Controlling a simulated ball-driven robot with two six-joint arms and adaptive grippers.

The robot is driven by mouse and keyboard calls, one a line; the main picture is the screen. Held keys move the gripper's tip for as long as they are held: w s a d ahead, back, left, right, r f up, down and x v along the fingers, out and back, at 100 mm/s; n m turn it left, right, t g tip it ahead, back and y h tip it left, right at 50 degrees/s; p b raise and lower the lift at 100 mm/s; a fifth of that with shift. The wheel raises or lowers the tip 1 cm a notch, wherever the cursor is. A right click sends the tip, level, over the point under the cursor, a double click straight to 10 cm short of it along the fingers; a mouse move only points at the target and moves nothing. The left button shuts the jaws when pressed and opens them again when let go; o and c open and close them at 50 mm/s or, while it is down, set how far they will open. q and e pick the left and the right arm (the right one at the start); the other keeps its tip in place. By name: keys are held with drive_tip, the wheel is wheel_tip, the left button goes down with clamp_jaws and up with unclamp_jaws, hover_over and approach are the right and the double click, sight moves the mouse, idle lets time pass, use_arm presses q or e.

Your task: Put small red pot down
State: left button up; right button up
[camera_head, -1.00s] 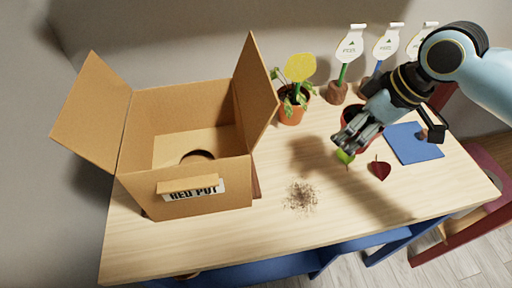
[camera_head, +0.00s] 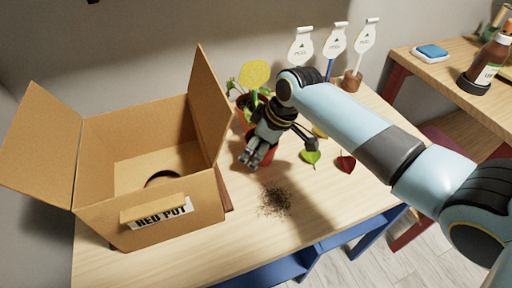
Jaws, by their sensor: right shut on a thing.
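My right gripper (camera_head: 256,158) is shut on the small red pot (camera_head: 272,156), near the middle of the table (camera_head: 240,235). The gripper covers much of the pot, so I cannot tell whether its base touches the tabletop. The pot is behind the soil pile and to the right of the cardboard box (camera_head: 148,135). My left gripper is out of view.
Spilled soil (camera_head: 275,200), a green leaf (camera_head: 311,158) and a dark red leaf (camera_head: 345,162) lie on the table. A potted plant with a yellow tag (camera_head: 255,74) stands behind the gripper. White plant tags (camera_head: 334,38) stand at the back. The front right tabletop is clear.

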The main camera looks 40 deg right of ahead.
drive_tip(key=shift+f, duration=0.2)
drive_tip(key=o, duration=1.4)
